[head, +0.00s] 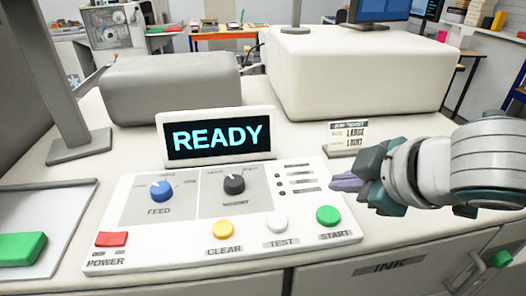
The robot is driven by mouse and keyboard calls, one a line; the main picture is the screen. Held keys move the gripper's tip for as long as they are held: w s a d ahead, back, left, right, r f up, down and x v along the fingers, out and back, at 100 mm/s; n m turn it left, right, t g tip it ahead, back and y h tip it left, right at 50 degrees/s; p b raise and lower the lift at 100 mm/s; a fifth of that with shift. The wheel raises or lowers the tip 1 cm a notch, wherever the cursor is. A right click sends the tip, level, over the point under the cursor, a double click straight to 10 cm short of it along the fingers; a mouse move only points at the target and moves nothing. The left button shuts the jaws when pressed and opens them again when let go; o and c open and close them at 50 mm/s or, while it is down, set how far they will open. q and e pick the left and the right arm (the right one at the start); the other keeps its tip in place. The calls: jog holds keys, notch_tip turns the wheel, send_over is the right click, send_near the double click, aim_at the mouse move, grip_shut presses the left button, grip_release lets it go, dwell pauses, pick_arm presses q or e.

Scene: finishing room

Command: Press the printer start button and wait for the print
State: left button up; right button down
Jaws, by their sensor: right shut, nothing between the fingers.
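The white printer control panel (190,258) lies across the front of the machine. Its round green START button (327,215) is at the right end, with a white TEST button (277,222) and a yellow CLEAR button (223,229) to its left. The display (217,135) behind the panel reads READY in cyan letters. My right gripper (346,183) comes in from the right, shut and empty. Its purple fingertips are above and slightly right of the START button in the picture, apart from it. My left gripper is not in view.
The panel also has a blue FEED knob (161,190), a black WEIGHT knob (234,183) and a red POWER switch (111,239). A job ticket (348,134) reading LARGE and LIGHT stands behind my right gripper. A tray (70,200) with a green block (22,248) is at left.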

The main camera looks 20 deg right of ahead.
aim_at(334, 218)
notch_tip(334, 218, down, 2)
jog(key=shift+f+b, duration=0.1)
jog(key=shift+b, duration=0.4)
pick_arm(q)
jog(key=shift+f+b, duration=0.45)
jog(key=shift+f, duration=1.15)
pick_arm(e)
jog(key=shift+f, duration=0.85)
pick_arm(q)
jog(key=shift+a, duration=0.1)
pick_arm(e)
jog(key=shift+f, duration=0.1)
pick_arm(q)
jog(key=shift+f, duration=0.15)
pick_arm(e)
jog(key=shift+f, duration=0.35)
